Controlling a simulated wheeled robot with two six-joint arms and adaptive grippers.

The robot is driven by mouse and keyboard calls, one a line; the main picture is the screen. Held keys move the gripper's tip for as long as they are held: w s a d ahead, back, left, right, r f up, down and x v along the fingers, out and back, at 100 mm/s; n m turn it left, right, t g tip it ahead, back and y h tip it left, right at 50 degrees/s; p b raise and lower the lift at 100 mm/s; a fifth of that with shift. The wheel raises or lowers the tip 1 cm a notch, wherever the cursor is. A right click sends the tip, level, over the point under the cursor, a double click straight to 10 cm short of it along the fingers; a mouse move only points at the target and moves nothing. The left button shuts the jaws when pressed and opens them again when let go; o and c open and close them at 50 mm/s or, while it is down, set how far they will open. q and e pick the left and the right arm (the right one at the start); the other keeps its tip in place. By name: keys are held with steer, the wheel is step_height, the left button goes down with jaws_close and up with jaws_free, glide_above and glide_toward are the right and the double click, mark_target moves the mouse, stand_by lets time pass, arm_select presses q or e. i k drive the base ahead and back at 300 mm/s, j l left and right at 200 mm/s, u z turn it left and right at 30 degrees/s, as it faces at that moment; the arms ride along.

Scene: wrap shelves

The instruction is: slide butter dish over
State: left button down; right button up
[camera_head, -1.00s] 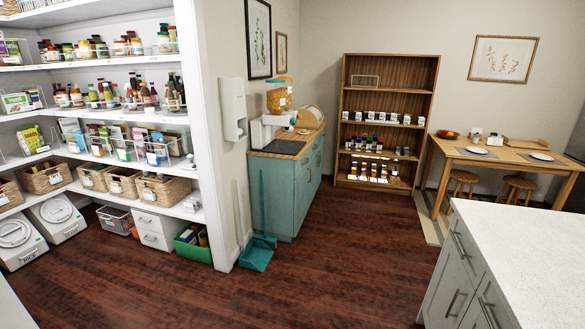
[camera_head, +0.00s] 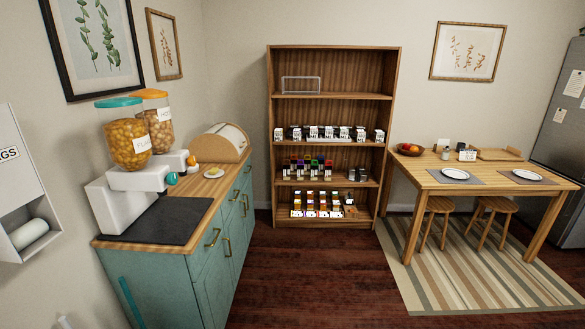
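A small white dish with something yellow on it (camera_head: 213,172) sits on the wooden top of the teal cabinet (camera_head: 215,262). It is too small to tell for sure that this is the butter dish. It lies in front of a wooden bread box (camera_head: 222,143) and to the right of the two cereal dispensers. Neither of my grippers is in view.
Cereal dispensers (camera_head: 128,150) stand by a dark mat (camera_head: 160,221) on the cabinet. A wooden shelf (camera_head: 333,100) with jars and packets stands at the back. A table (camera_head: 428,176) with stools is at right. Dark floor (camera_head: 320,270) is clear ahead.

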mark_target(214, 173)
steer(key=i+u, duration=0.1)
steer(key=i, duration=0.4)
steer(key=i+l+u, duration=0.1)
steer(key=i, duration=0.4)
steer(key=i+l+u, duration=0.1)
steer(key=i, duration=0.4)
steer(key=i+l+u, duration=0.1)
steer(key=i+l, duration=0.2)
steer(key=i, duration=0.2)
steer(key=i+l+u, duration=0.1)
steer(key=i, duration=0.4)
steer(key=l, duration=0.15)
